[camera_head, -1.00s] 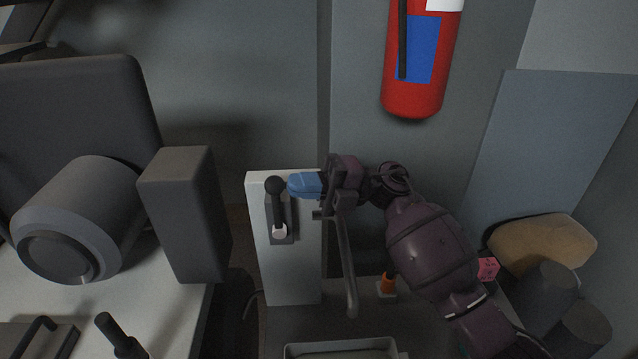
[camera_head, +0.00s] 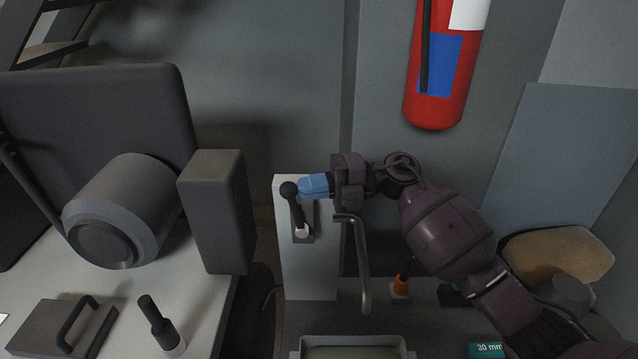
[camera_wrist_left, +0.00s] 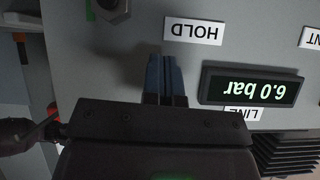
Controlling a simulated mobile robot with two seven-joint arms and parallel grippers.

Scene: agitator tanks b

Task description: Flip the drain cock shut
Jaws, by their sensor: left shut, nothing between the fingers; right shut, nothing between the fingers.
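A dark lever with a round black knob (camera_head: 289,190) sits on a grey plate on the front of a pale post (camera_head: 308,270); I take it for the drain cock. It leans to the left from its pale pivot. My right gripper (camera_head: 312,187) has blue fingers, shut, at the right side of the knob. They appear to touch it, but hold nothing. My left gripper (camera_wrist_left: 165,75) shows only in the left wrist view. Its blue fingers are shut and empty in front of a grey panel with a HOLD label (camera_wrist_left: 193,30) and a 6.0 bar display (camera_wrist_left: 252,87).
A bent grey pipe (camera_head: 364,270) stands right of the post, below my right wrist. A shallow tray (camera_head: 350,342) lies below it. A dark box (camera_head: 217,210) and motor-like cylinder (camera_head: 125,210) stand left. A red extinguisher (camera_head: 440,95) hangs on the back wall.

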